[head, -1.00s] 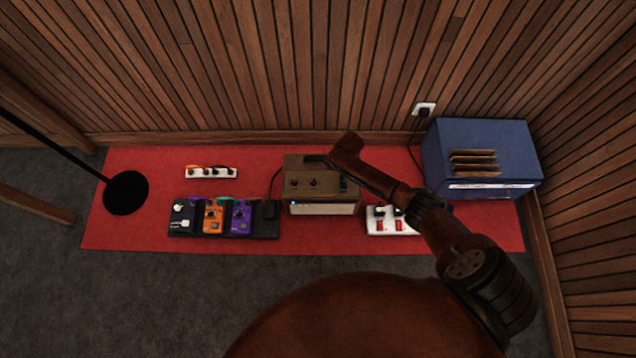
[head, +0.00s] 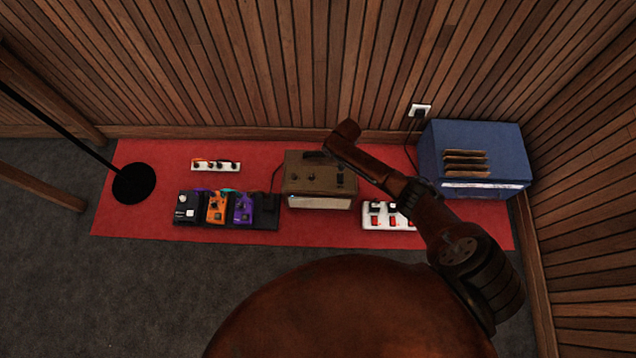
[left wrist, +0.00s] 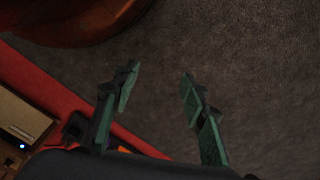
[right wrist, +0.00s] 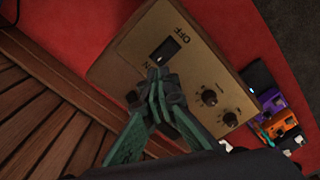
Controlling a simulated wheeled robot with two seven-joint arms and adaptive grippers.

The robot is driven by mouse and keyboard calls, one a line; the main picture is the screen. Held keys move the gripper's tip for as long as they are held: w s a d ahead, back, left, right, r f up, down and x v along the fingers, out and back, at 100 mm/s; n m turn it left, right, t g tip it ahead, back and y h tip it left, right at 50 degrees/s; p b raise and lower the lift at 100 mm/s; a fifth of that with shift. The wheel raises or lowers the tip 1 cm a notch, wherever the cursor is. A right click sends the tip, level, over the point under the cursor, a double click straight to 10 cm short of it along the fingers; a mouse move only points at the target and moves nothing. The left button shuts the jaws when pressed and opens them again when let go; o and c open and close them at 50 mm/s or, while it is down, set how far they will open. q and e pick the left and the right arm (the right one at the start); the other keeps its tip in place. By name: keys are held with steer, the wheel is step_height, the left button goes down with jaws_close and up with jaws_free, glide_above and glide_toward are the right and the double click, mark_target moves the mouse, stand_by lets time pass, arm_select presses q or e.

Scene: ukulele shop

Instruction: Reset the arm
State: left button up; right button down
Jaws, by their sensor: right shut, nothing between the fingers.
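The brown amplifier box (head: 320,188) stands on the red mat, with knobs on its top. My left gripper (left wrist: 157,85) is open and empty above the grey carpet, seen only in the left wrist view.
Effect pedals (head: 216,207) sit left of the box and a white pedal unit (head: 385,214) to its right. A blue case (head: 475,145) stands by the right wall. A black round stand base (head: 134,183) is at left. The slatted wall (head: 260,70) is close behind. Grey carpet (head: 130,290) is clear in front.

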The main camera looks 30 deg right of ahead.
stand_by(0.5)
